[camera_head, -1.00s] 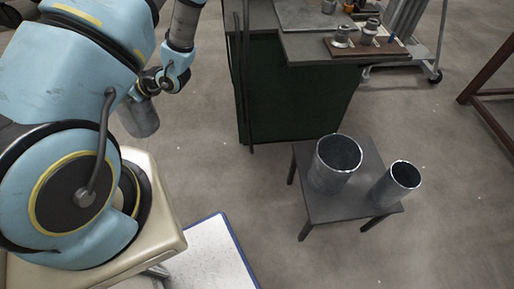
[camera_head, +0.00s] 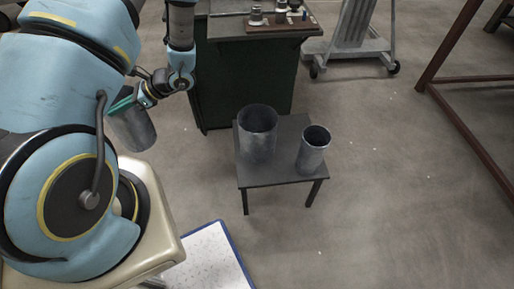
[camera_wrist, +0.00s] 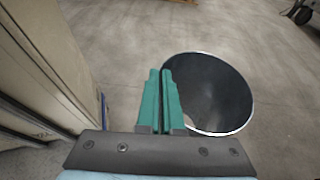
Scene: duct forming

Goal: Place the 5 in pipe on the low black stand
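My gripper (camera_head: 122,104) is at the left in the head view, holding a grey metal pipe (camera_head: 136,130) that hangs slightly tilted. In the wrist view my green fingers (camera_wrist: 171,98) are close together at the rim of this pipe (camera_wrist: 215,90), whose open round mouth shows to their right. No size marking is visible. The low black stand (camera_head: 285,173) is in the middle of the head view, to the right of my gripper and apart from it. A wide pipe (camera_head: 257,135) and a narrower pipe (camera_head: 312,152) stand upright on it.
A dark green cabinet (camera_head: 215,80) stands just behind the low stand, with small metal parts on top. A blue-edged white board (camera_head: 208,258) lies at the bottom. A wheeled metal frame (camera_head: 355,40) and a red-brown frame (camera_head: 465,120) are at the right. Open floor lies between.

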